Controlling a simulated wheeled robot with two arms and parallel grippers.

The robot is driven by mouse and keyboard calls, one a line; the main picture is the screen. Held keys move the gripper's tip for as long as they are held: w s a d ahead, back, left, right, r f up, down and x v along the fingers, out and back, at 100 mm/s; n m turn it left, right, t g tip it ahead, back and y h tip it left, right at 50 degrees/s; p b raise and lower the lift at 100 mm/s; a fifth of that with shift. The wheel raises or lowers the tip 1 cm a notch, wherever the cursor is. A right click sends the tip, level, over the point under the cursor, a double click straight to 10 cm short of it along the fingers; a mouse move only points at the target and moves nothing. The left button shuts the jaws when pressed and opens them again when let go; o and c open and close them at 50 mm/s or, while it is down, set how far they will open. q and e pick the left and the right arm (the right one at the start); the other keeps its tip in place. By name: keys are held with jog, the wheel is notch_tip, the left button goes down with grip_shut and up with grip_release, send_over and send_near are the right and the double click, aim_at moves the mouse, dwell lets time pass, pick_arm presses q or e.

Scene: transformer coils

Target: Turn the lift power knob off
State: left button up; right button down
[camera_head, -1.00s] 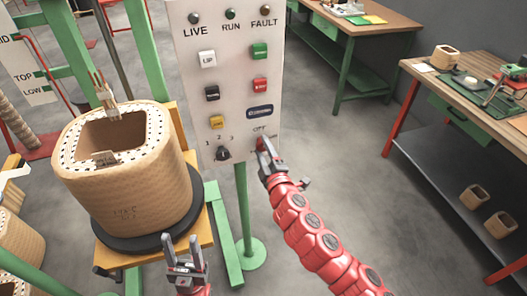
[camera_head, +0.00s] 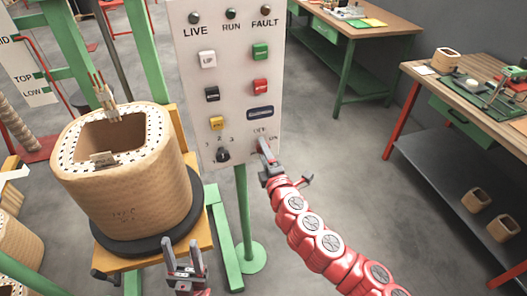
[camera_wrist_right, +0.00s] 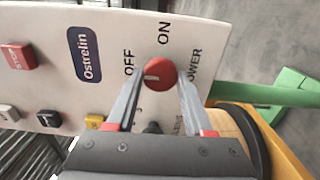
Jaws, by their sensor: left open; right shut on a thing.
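The red power knob (camera_wrist_right: 160,74) sits on the pale control panel (camera_wrist_right: 30,103), near the printed words OFF, ON and POWER. Its white mark lies on its left side in the right wrist view, the side of the OFF label. My right gripper (camera_wrist_right: 158,100) is shut on the knob, one finger on each side. In the head view my right gripper (camera_head: 264,152) is at the lower right of the panel (camera_head: 233,90) and mostly hides the knob. My left gripper (camera_head: 183,247) is open and empty, low in front of the coil stand.
A large tan coil (camera_head: 130,190) stands on a black disc to the panel's left. Other panel buttons and a black selector (camera_head: 222,155) are close to my right gripper. Workbenches (camera_head: 375,22) stand at the back and right. The floor between is clear.

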jog(key=shift+c, duration=1.6)
grip_release()
jog(key=p+v, duration=0.2)
jog(key=v, duration=1.5)
jog(key=shift+s+p, duration=0.2)
jog(key=shift+p, duration=0.15)
